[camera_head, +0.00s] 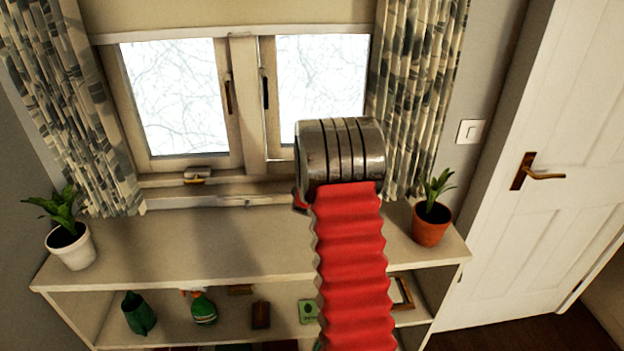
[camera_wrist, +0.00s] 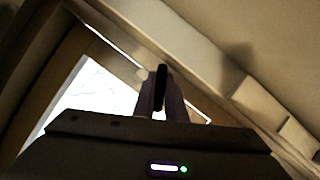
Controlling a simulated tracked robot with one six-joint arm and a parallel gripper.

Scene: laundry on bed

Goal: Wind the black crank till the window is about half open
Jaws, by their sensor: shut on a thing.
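In the wrist view, my gripper (camera_wrist: 160,85) is shut on a narrow black piece, which looks like the handle of the black crank (camera_wrist: 161,76). The rest of the crank is hidden. In the head view, my red arm sleeve and metal wrist cover the gripper and the crank. The window has a left sash (camera_head: 233,130) and a right sash (camera_head: 268,60), both with bright panes. A thin bright strip runs along the frame in the wrist view; I cannot tell how far the window is open. A black upright handle (camera_head: 265,90) is on the right sash.
A white-potted plant (camera_head: 70,245) and a terracotta-potted plant (camera_head: 431,222) stand on the shelf top (camera_head: 200,250). Curtains (camera_head: 425,90) hang on both sides.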

